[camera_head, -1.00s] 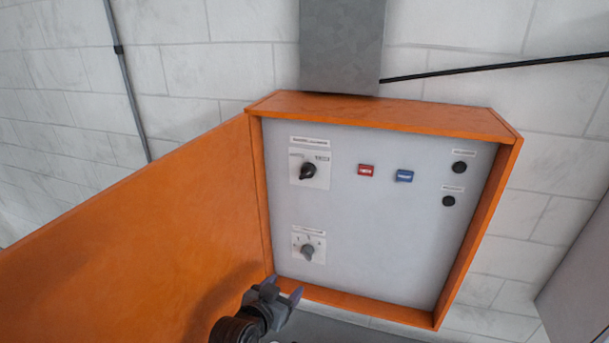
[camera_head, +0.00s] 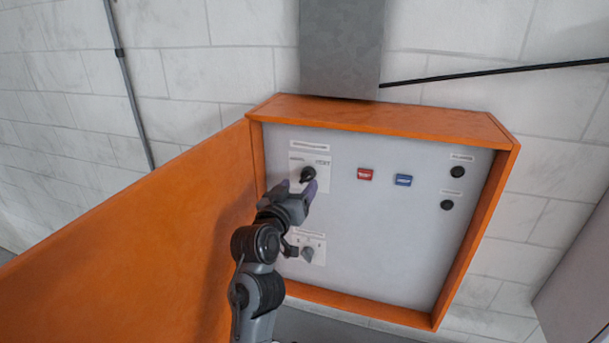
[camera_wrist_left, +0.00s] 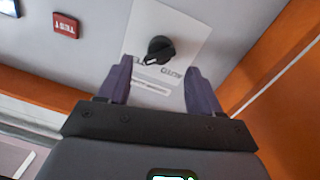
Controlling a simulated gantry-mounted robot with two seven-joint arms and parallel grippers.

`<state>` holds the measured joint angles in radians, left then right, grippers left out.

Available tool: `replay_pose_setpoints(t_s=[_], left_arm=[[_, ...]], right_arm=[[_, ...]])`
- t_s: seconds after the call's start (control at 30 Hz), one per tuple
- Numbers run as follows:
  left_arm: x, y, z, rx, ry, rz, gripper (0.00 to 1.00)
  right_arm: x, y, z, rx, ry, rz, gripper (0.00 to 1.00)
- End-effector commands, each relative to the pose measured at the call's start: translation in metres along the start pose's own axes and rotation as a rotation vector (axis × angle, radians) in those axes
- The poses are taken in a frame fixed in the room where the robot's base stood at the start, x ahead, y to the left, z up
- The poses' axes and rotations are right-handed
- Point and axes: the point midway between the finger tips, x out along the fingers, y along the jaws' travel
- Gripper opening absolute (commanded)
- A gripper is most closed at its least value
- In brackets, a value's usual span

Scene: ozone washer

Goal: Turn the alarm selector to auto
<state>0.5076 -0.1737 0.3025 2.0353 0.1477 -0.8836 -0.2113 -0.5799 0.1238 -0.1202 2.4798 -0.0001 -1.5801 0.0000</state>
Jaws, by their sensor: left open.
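The upper black rotary selector (camera_head: 308,174) sits on a white plate at the upper left of the grey panel, under a label too blurred to read. In the left wrist view the black selector (camera_wrist_left: 160,50) shows ahead of the fingers, roughly midway between them. My left gripper (camera_head: 298,186) is open, just below and in front of this selector, with a purple finger on each side and nothing between them; it also shows in the left wrist view (camera_wrist_left: 160,85). It seems apart from the knob. A lower grey selector (camera_head: 308,254) is beside my wrist. My right gripper is not in view.
The orange cabinet (camera_head: 400,115) has raised edges around the panel. Its open door (camera_head: 120,240) stands along the left. A red button (camera_head: 365,174), a blue button (camera_head: 403,180) and two black round knobs (camera_head: 457,172) are to the right. The panel's lower middle is clear.

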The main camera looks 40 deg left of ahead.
Motion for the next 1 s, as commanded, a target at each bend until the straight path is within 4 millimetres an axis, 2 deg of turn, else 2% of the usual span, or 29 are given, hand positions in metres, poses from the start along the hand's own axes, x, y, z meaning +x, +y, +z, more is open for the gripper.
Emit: replay_pose_setpoints(t_s=[0.1,0.3,0.5,0.77,1.0], left_arm=[[0.019,0.001,-0.003,0.001,-0.002,-0.001,0.65],[0.041,0.0,-0.002,0.001,-0.001,-0.001,0.65],[0.05,0.0,-0.001,0.001,0.001,-0.001,0.65],[0.05,0.0,0.0,0.001,0.0,-0.001,0.65],[0.05,-0.001,0.0,0.001,0.0,-0.001,0.29]], right_arm=[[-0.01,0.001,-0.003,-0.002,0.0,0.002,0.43],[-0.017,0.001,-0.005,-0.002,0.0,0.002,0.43],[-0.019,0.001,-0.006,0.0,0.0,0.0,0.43],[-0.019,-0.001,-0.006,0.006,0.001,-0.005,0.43],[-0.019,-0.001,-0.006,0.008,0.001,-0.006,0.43]])
